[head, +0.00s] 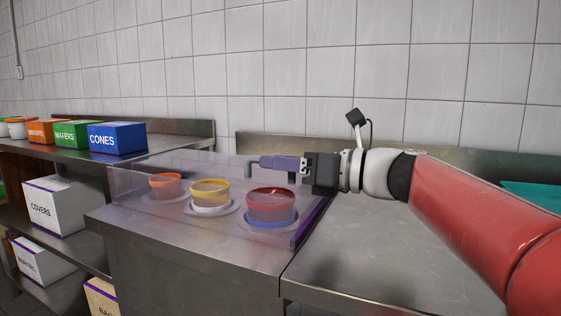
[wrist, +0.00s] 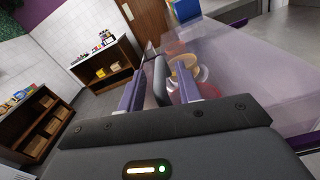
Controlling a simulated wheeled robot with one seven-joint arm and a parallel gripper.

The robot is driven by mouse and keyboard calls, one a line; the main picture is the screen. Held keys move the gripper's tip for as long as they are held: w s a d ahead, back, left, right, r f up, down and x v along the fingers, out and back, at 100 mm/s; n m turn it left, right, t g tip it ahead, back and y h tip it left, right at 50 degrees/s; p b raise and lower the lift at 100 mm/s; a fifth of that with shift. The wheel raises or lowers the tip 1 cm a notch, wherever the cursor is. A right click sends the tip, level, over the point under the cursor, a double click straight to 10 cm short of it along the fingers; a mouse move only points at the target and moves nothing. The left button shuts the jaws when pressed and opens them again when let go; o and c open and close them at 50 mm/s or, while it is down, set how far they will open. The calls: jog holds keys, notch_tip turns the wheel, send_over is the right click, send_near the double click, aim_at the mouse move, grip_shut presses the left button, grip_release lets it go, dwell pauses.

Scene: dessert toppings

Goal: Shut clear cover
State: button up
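The clear cover (head: 135,182) is a see-through panel over the counter's topping station; how far it is raised is hard to tell. Through it show an orange-rimmed, a yellow-rimmed (head: 210,188) and a red-topped container (head: 271,204). A grey bent handle (head: 249,172) stands up at the cover's back edge. My gripper (head: 280,163) points left over the station, above and behind the red-topped container. In the wrist view, a dark grey bar (wrist: 161,80), likely the handle, lies between the purple fingers of my gripper (wrist: 158,90), with gaps on both sides.
A purple strip (head: 313,222) edges the station's right side. Bare steel counter (head: 370,245) lies to the right, below my arm. The tiled wall is behind.

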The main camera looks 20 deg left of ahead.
jog(key=shift+a, duration=0.2)
jog(key=shift+c, duration=0.4)
grip_shut()
jog(key=shift+s+a+b, duration=0.15)
jog(key=shift+s+b, duration=0.05)
jog(key=shift+s, duration=0.95)
jog(key=shift+s+a+b, duration=0.1)
jog(key=shift+s+b, duration=0.05)
jog(key=shift+s, duration=1)
jog(key=shift+o, duration=0.4)
grip_release()
jog(key=shift+s, duration=0.15)
jog(key=shift+d, duration=0.1)
